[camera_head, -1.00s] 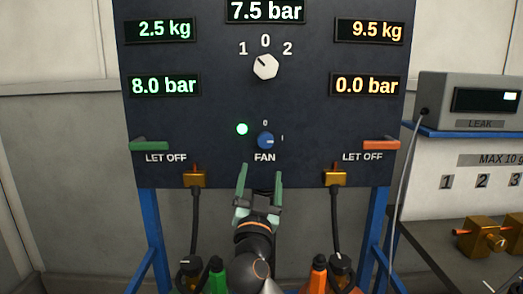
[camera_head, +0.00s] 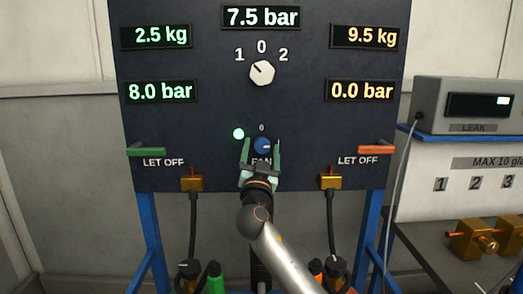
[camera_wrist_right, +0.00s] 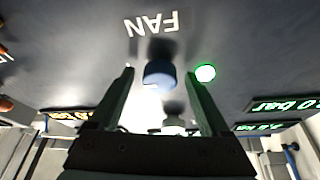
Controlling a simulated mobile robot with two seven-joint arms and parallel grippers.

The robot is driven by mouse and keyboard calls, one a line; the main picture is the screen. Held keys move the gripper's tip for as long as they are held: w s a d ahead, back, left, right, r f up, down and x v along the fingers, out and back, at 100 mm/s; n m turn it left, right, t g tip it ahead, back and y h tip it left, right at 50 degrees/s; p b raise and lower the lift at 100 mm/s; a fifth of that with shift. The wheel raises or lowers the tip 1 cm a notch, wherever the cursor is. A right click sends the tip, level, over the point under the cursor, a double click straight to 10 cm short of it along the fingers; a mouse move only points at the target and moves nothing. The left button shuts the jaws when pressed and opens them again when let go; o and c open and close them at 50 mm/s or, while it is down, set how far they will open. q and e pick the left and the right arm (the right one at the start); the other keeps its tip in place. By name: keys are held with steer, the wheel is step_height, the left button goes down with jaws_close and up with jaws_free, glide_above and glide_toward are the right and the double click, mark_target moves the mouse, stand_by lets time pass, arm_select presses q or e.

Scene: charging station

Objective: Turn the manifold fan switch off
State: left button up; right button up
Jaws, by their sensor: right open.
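The fan switch is a small blue round knob (camera_head: 263,145) on the dark panel, with a "0" above it and FAN lettering below, partly covered by my gripper. Its pale mark points right, away from the 0. A green lamp (camera_head: 238,134) glows at its upper left. My right gripper (camera_head: 261,151) is open, its green fingers to the left and right of the knob. In the right wrist view the knob (camera_wrist_right: 160,74) sits between the open fingertips (camera_wrist_right: 160,80), with gaps visible on both sides. My left gripper is not in view.
A white selector knob (camera_head: 262,73) sits above on the panel. A green lever (camera_head: 147,151) and an orange lever (camera_head: 376,150) stick out at the sides. Brass fittings with black hoses (camera_head: 193,184) hang from the lower edge. A leak tester (camera_head: 465,105) stands at the right.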

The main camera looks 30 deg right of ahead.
jaws_close()
stand_by(0.5)
